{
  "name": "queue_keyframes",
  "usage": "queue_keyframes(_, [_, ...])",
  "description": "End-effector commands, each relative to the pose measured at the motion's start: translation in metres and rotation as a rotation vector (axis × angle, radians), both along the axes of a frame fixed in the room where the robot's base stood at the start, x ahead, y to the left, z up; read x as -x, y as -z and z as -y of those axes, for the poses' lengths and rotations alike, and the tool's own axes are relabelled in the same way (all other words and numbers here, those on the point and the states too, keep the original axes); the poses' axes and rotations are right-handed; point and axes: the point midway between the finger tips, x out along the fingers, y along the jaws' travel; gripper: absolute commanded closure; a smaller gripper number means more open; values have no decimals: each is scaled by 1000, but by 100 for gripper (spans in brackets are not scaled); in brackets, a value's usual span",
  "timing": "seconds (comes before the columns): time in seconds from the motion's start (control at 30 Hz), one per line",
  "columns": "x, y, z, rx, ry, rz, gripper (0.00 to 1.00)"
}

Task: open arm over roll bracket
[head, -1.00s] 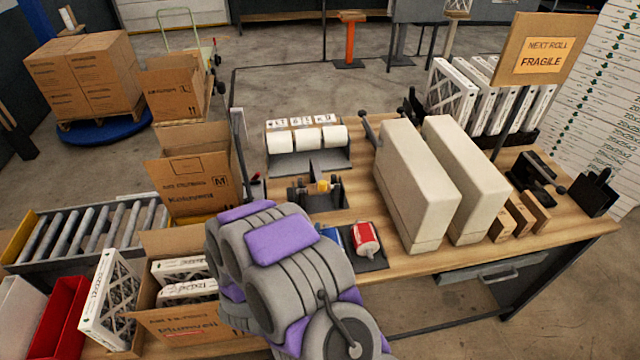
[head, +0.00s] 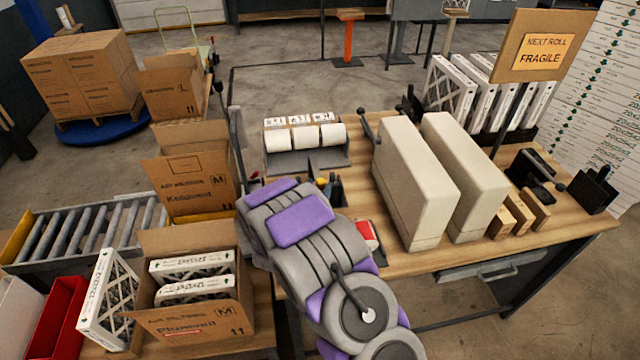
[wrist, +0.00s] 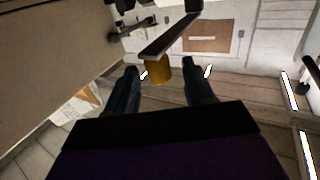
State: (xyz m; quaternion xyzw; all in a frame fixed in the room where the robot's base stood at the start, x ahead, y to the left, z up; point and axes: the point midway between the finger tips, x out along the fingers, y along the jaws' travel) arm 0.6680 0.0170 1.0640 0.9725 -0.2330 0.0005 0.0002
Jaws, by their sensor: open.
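A dark bracket with a yellow knob (head: 322,182) sits on the wooden bench, behind my arm in the head view, and is mostly hidden by it. My gripper (wrist: 160,76) is open in the wrist view, its two dark fingers spread. A yellow cylinder (wrist: 157,68) shows in the gap between the fingertips, with a dark flat bar (wrist: 172,36) slanting above it. I cannot tell whether either finger touches the cylinder. In the head view, my purple and grey arm covers the bench front, and dark blue finger parts (head: 336,189) show beside the knob.
White label rolls (head: 306,138) stand in a grey holder behind the bracket. Two tall beige blocks (head: 412,185) stand close on the right. An open carton (head: 190,185) stands on the left, and a red item (head: 367,235) lies right of my arm.

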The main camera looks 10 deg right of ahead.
Motion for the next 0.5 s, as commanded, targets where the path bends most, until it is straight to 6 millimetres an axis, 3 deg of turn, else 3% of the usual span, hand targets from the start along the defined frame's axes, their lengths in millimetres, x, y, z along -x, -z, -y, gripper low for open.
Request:
queue_keyframes(0.2, [-18, 1, 9, 0, 0, -2, 47])
queue_keyframes(0.5, [-22, 1, 10, 0, -1, -2, 47])
